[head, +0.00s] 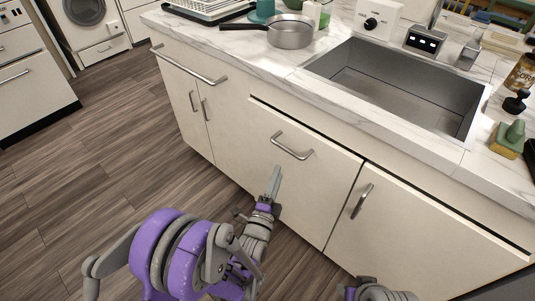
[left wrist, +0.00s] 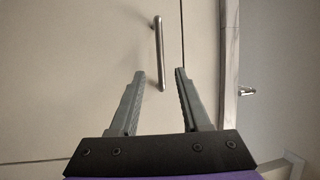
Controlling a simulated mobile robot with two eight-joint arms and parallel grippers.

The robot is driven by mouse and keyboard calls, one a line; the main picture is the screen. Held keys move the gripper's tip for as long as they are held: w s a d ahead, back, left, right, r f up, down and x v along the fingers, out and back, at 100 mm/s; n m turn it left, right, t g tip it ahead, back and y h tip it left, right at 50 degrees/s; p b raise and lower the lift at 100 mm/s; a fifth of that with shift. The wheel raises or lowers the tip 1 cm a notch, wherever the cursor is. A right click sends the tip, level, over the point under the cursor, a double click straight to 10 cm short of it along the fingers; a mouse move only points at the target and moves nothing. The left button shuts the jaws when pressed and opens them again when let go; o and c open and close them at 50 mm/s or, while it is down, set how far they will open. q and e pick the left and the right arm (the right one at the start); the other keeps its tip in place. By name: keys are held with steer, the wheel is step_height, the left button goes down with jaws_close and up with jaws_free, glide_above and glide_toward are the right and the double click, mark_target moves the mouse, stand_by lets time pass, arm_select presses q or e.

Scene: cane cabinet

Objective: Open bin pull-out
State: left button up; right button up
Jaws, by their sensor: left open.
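A cream panel (head: 300,190) with a horizontal metal bar handle (head: 292,147) is below the sink; it is closed, flush with its neighbours. I take it to be the bin pull-out, though no bin shows. My left gripper (head: 274,180) is in front of this panel, just below the handle in the head view. In the left wrist view the gripper (left wrist: 159,75) is open and empty. The bar handle (left wrist: 157,45) appears upright there, between the finger lines; contact cannot be seen. Part of my right arm (head: 380,290) shows at the bottom edge; its fingers are not clear.
A door with a slanted handle (head: 362,201) is to the right. A drawer handle (head: 190,66) and two door handles are to the left. The marble counter (head: 275,75) overhangs above, with a sink (head: 400,90) and pan (head: 290,35). The wooden floor (head: 90,170) at left is clear.

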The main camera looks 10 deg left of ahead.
mark_target(286, 148)
arm_select(q)
steer(key=x, duration=1)
steer(key=shift+w+r, duration=0.15)
steer(key=shift+w, duration=0.15)
jaws_close()
stand_by(1.1)
